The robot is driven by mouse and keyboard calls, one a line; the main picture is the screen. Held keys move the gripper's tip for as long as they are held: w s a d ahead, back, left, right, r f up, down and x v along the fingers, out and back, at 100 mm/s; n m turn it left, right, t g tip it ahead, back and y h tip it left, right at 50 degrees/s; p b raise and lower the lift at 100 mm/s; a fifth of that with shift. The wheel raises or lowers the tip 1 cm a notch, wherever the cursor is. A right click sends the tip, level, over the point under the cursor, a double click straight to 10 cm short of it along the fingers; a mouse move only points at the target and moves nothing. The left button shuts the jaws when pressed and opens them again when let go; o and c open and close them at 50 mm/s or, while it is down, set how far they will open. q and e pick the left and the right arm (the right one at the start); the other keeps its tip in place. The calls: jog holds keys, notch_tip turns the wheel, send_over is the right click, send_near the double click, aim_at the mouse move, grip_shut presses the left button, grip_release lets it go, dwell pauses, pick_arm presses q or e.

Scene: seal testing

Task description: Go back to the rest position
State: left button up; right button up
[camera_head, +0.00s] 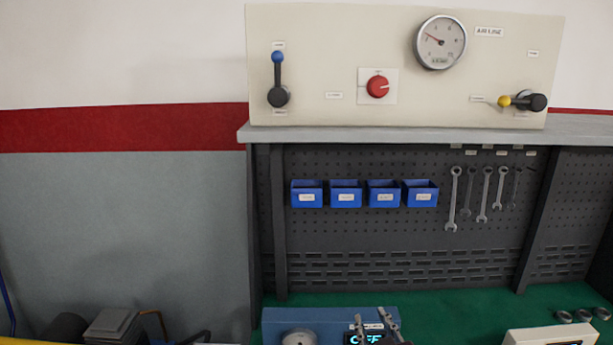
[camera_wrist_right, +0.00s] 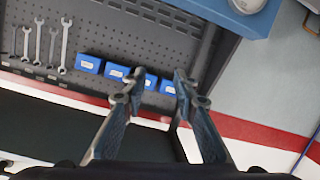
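My right gripper (camera_head: 374,322) shows at the bottom of the head view, in front of a blue box with a dark display. In the right wrist view its two fingers (camera_wrist_right: 158,78) stand apart with nothing between them, so it is open and empty. The blue bins (camera_wrist_right: 145,80) on the pegboard show behind the fingers there. I cannot make out my left gripper in the head view.
The green bench top (camera_head: 450,304) carries the blue box (camera_head: 278,320), a white device (camera_head: 552,335) and several metal rings (camera_head: 583,315). Above are the pegboard (camera_head: 350,235), wrenches (camera_head: 484,195) and a cream panel (camera_head: 330,50) with gauge (camera_head: 440,43) and levers. Dark objects (camera_head: 115,324) sit lower left.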

jog(key=s+d+f+m+g, duration=0.1)
jog(key=s+d+f+g, duration=0.15)
jog(key=s+f, duration=0.45)
jog(key=s+d+f+g, duration=0.2)
jog(key=s+f+g, duration=0.1)
jog(key=s+f, duration=0.4)
jog(key=s+d+f+g, duration=0.1)
jog(key=s+f+g, duration=0.25)
jog(key=s, duration=0.55)
jog(key=s+d+f+g, duration=0.1)
jog(key=s+f+g, duration=0.25)
jog(key=s, duration=0.65)
notch_tip(320, 180, down, 34)
jog(key=s+b, duration=0.1)
jog(key=b, duration=0.7)
jog(key=s+d+f+b, duration=0.1)
jog(key=s+f+b, duration=0.2)
jog(key=s+f, duration=0.5)
jog(key=s+d+f+g+b, duration=0.1)
jog(key=s+d+f+b, duration=0.1)
jog(key=s+f, duration=0.7)
notch_tip(320, 180, down, 6)
jog(key=shift+s+d+r+h+b, duration=0.15)
jog(key=shift+s+r+h+b, duration=0.15)
jog(key=shift+b, duration=0.45)
